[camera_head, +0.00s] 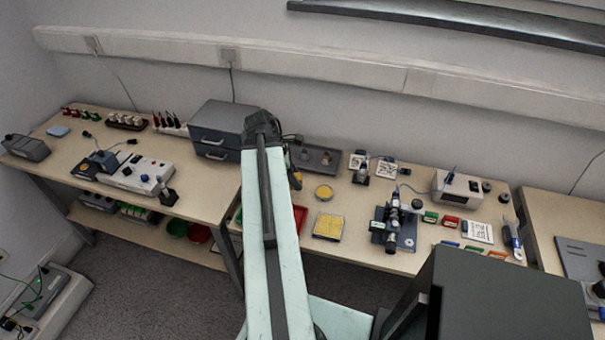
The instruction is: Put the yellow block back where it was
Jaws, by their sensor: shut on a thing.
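My arm reaches up the middle of the picture over the bench, and my gripper (294,178) is at its far end, small and partly hidden by the arm. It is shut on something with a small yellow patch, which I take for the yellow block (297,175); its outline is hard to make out. The gripper is just left of and in front of a dark grey tray (325,168).
A grey drawer cabinet (218,130) stands left of my arm. A red tray (300,217) is partly hidden behind the arm. A microscope-like device (392,225), small coloured boxes and a beige instrument (456,187) stand to the right. Bare bench shows around the dish.

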